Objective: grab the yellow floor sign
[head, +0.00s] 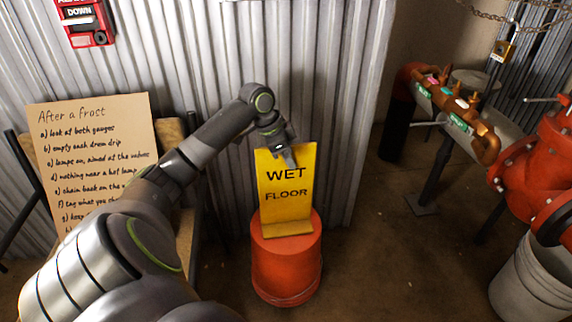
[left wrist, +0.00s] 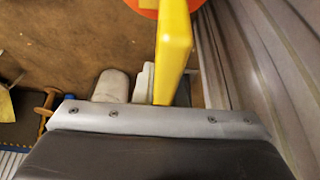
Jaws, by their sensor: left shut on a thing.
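The yellow floor sign (head: 286,205), lettered "WET FLOOR", stands upright on top of a red drum (head: 286,268) in the head view. My left gripper (head: 290,157) is at the sign's top edge, shut on it. In the left wrist view the sign (left wrist: 175,45) runs down edge-on to the gripper (left wrist: 158,88), with pale finger pads beside it. One finger is partly hidden behind the sign there. The sign's foot appears to rest on the drum lid. My right gripper is not in view.
A corrugated metal wall (head: 215,60) stands close behind the sign. A cardboard notice (head: 90,150) leans at the left. Red valve pipework (head: 530,160) and a white bucket (head: 535,280) stand at the right. The floor between drum and pipework is clear.

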